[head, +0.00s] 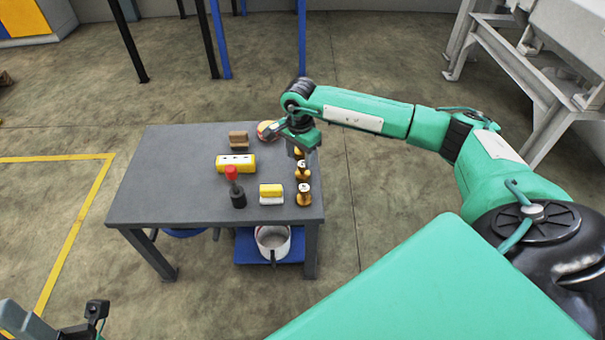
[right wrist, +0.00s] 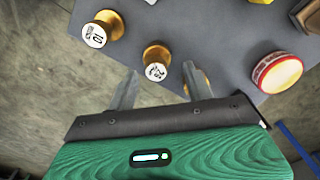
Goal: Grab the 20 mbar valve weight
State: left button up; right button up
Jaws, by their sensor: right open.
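Three brass valve weights stand in a column along the table's right edge. The nearest weight (head: 304,195) has a white label that seems to read 10 in the right wrist view (right wrist: 97,33). The middle weight (head: 302,171) also shows in the right wrist view (right wrist: 156,62), its label too small to read surely. The far weight (head: 298,153) is partly hidden under my right gripper (head: 299,148); in the right wrist view a finger covers most of it. I cannot tell which is 20 mbar. My right gripper is open, its fingers (right wrist: 160,70) spread above the weights, holding nothing.
The grey table (head: 160,185) also holds a yellow block (head: 236,163), a red-knobbed black part (head: 232,174), a yellow-white block (head: 271,194), a brown block (head: 238,140) and a round red-rimmed tin (right wrist: 277,72). A white bucket (head: 272,243) stands below. The table's left side is clear.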

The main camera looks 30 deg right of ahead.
aim_at(302, 164)
jog(key=f, duration=0.1)
jog(key=f+b, duration=0.1)
jog(key=f, duration=0.2)
jog(key=shift+s+d+f, duration=0.25)
jog(key=shift+d, duration=0.1)
jog(key=shift+r, duration=0.1)
grip_shut()
